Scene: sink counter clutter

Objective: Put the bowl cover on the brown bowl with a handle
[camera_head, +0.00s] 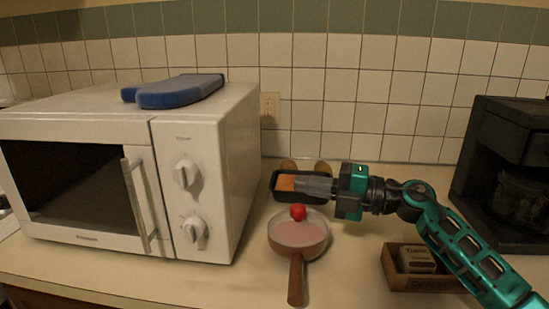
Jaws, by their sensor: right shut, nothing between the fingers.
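The brown bowl (275,243) stands on the counter right of the microwave, its brown handle (296,280) pointing toward the front edge. A round red knob (297,211) shows at the bowl's far rim, and a pale pinkish surface (299,234) fills the opening. This looks like the bowl cover lying on or in the bowl, but its edge is unclear and I cannot tell whether it sits flat. My right gripper (306,186) is shut and empty, pointing left, behind and above the red knob and apart from it. My left gripper is out of view.
A dark tray (283,199) with an orange item (286,183) lies behind the bowl, partly hidden by my gripper. The microwave (228,170) with a blue object (180,91) on top stands left. A wooden box (398,282) and a black coffee maker (490,190) are right.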

